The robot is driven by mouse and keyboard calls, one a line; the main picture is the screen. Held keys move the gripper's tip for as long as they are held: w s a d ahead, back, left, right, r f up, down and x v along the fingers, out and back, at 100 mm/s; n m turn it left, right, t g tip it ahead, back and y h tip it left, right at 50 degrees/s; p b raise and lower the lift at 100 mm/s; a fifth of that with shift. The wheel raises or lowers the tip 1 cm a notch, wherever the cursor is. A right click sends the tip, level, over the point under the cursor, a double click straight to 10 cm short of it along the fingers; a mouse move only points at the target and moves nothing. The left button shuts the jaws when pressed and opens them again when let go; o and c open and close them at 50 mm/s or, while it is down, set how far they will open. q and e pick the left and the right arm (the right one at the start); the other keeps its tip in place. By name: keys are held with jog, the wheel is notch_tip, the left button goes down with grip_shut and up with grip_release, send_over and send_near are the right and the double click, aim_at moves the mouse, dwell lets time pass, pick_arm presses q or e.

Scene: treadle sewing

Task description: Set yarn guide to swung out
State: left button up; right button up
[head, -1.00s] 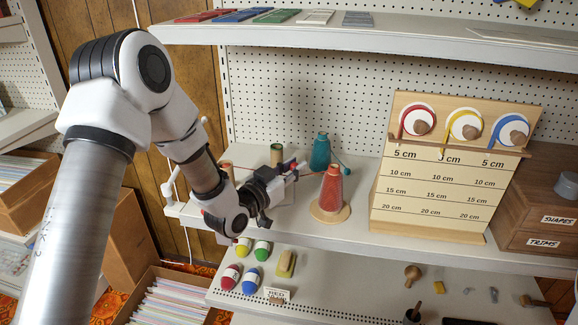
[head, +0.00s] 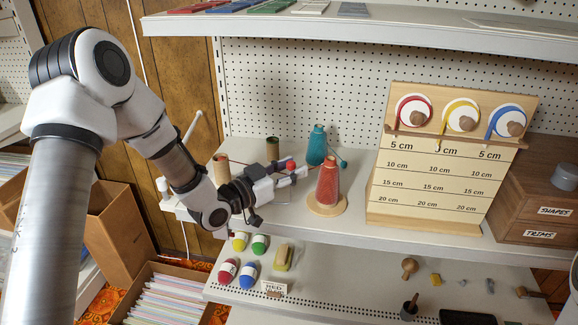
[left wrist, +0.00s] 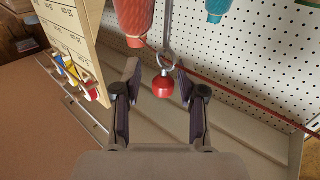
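A red knob (left wrist: 163,86) with a metal ring (left wrist: 168,60) on top, apparently the yarn guide, shows in the left wrist view. A thin rod runs away from it. In the head view the red knob (head: 291,165) shows at my left gripper's fingers. My left gripper (head: 299,173) is over the shelf, left of the red yarn cone. In the left wrist view the gripper (left wrist: 157,72) is open. Its fingers stand on either side of the knob, with gaps visible. My right gripper is not in view.
The red yarn cone (head: 328,183) stands on a round wooden base close to the fingers. A teal cone (head: 317,146) stands behind. The wooden measuring board (head: 430,170) stands to the right. Colored yarn balls (head: 249,275) lie on the lower shelf.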

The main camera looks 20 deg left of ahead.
pick_arm(q)
jog(key=shift+w+d, duration=0.1)
jog(key=shift+w, duration=0.15)
jog(key=shift+s+a+r, duration=0.2)
jog(key=shift+s, duration=0.05)
jog(key=v, duration=1.1)
jog(key=shift+s+f, duration=0.15)
jog(key=shift+s, duration=0.05)
